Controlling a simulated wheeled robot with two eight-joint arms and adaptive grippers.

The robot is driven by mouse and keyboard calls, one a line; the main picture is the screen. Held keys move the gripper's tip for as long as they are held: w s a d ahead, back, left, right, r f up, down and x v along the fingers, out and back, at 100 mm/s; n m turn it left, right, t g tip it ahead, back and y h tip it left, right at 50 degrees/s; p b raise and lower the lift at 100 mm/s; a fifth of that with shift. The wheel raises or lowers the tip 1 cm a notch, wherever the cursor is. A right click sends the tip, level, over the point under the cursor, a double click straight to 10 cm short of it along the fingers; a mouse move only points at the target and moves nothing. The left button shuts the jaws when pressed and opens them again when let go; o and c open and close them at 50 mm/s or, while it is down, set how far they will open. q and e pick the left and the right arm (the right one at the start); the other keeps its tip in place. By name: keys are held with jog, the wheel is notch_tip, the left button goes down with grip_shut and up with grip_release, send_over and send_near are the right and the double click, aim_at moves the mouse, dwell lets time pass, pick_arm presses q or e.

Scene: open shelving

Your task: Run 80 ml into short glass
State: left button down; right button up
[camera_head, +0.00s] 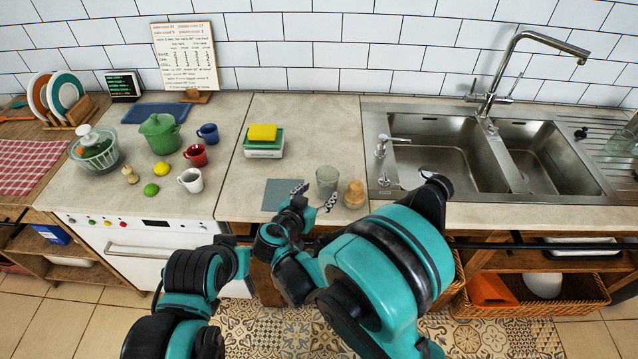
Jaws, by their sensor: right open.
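A short clear glass (327,179) stands on the counter left of the sink. An amber, rounded vessel (354,195) stands just to its right, nearer the front edge. My right gripper (316,196) is open, its two fingertips apart at the near left side of the glass. Whether a finger touches the glass cannot be told. The tall chrome tap (510,68) arches over the double sink. A small metal spout (388,143) stands at the sink's left rim. My left arm is low at the left, and its gripper does not show.
A grey square mat (281,194) lies left of the glass. A yellow sponge (262,132) sits on a white and green box (264,147) behind. Mugs, fruit, a green pot (160,133) and a bowl (95,152) fill the left counter. The sink (436,179) looks empty.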

aim_at(323, 189)
jog(key=shift+x, duration=0.95)
jog(key=b+x, duration=0.2)
jog(key=x, duration=0.2)
jog(key=shift+w+d+f, duration=0.15)
jog(key=shift+w+d, duration=0.1)
jog(key=shift+d, duration=0.1)
jog(key=shift+s, duration=0.1)
jog(key=shift+c, duration=0.9)
jog(key=c, duration=1)
notch_tip(323, 189, up, 10)
jog(key=p, duration=0.4)
jog(key=shift+c, duration=0.2)
